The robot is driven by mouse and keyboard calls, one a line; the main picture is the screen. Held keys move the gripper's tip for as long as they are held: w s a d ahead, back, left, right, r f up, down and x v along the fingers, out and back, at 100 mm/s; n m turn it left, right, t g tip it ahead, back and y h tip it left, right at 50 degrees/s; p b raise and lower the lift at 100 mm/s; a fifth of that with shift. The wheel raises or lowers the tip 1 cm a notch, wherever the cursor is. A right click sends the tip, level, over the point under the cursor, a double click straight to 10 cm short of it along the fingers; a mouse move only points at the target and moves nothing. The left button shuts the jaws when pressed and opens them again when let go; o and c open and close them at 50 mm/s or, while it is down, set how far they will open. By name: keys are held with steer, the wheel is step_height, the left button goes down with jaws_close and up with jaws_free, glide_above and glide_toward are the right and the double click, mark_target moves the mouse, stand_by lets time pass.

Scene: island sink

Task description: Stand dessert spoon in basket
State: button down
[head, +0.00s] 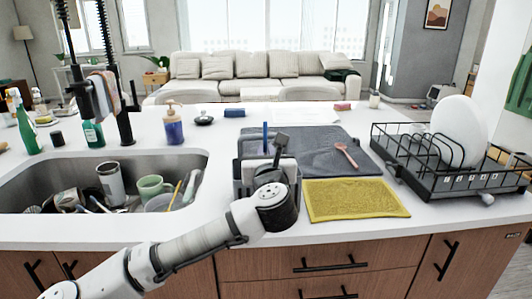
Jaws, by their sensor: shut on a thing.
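The grey basket (240,183) stands on the counter to the right of the sink, largely hidden behind my arm. A blue upright stick (265,137) shows above it; I cannot tell what it belongs to. My gripper (270,171) is at the basket, partly hidden behind my wrist. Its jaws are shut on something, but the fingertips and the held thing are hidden. A pink spoon (346,155) lies on the dark grey mat (318,139), to the right of my gripper and apart from it. I cannot identify the dessert spoon for certain.
A yellow cloth (355,199) lies right of the basket. A black dish rack (455,184) with white plates (459,130) stands at the right. The sink (185,163) at the left holds cups and utensils. A soap bottle (173,127) stands behind it.

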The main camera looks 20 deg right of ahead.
steer(key=c, duration=1.4)
jaws_free()
steer(key=shift+o, duration=0.2)
steer(key=shift+s, duration=0.1)
steer(key=b+v, duration=0.6)
steer(key=v, duration=0.7)
steer(key=shift+s, duration=0.3)
steer(key=shift+a+r, duration=0.1)
